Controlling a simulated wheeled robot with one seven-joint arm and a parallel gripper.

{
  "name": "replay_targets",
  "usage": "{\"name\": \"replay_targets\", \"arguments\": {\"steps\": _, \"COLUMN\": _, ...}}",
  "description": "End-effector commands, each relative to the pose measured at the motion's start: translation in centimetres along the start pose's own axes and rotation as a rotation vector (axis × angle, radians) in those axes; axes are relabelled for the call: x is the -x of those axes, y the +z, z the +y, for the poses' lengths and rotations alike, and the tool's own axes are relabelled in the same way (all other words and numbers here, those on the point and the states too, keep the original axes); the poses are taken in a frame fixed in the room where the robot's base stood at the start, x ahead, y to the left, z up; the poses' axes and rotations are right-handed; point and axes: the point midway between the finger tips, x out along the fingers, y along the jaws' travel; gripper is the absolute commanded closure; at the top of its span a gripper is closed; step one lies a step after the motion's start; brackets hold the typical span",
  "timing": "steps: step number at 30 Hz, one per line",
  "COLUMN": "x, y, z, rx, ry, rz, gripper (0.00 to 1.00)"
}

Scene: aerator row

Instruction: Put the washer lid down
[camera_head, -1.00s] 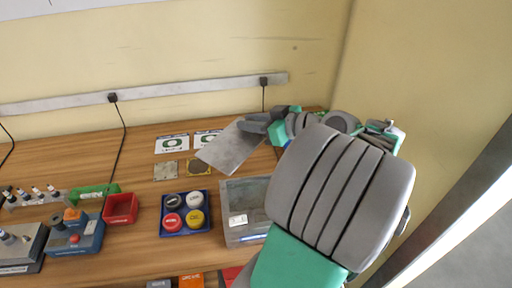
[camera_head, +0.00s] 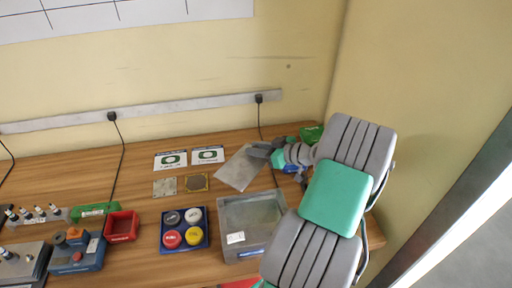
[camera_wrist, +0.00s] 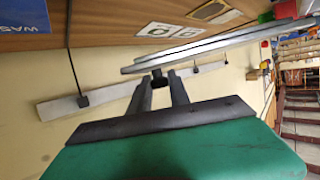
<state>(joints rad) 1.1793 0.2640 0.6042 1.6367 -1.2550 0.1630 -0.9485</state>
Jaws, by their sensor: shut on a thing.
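The washer lid, a thin flat grey plate (camera_head: 238,168), is at the back right of the bench, behind the grey open-topped washer bin (camera_head: 224,232) and right of the two white cards. My gripper (camera_head: 262,150) is shut on the lid's right edge. In the wrist view my gripper's fingers (camera_wrist: 158,82) hold the lid (camera_wrist: 215,42), which shows nearly edge-on. I cannot tell whether the lid touches the bench. The bin has a white label, and its top is uncovered.
Two white cards (camera_head: 208,155) and two small square plates (camera_head: 196,183) lie left of the lid. A blue tray (camera_head: 184,250) with round caps stands left of the bin. A red box (camera_head: 122,227) is farther left. The wall and a cable are close behind.

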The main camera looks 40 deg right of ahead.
Motion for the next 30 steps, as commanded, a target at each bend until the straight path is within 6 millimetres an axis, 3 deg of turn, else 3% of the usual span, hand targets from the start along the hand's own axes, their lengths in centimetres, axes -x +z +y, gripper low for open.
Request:
{"name": "replay_targets", "arguments": {"steps": 19, "x": -0.4, "y": 1.1, "z": -0.1, "rx": -0.001, "ry": 0.000, "rz": 0.000, "gripper": 1.00}}
{"name": "replay_targets", "arguments": {"steps": 20, "x": -0.4, "y": 1.1, "z": -0.1, "rx": -0.002, "ry": 0.000, "rz": 0.000, "gripper": 0.77}}
{"name": "replay_targets", "arguments": {"steps": 27, "x": -0.4, "y": 1.1, "z": 0.0, "rx": -0.002, "ry": 0.000, "rz": 0.000, "gripper": 0.57}}
{"name": "replay_targets", "arguments": {"steps": 30, "x": -0.4, "y": 1.1, "z": 0.0, "rx": -0.002, "ry": 0.000, "rz": 0.000, "gripper": 0.56}}
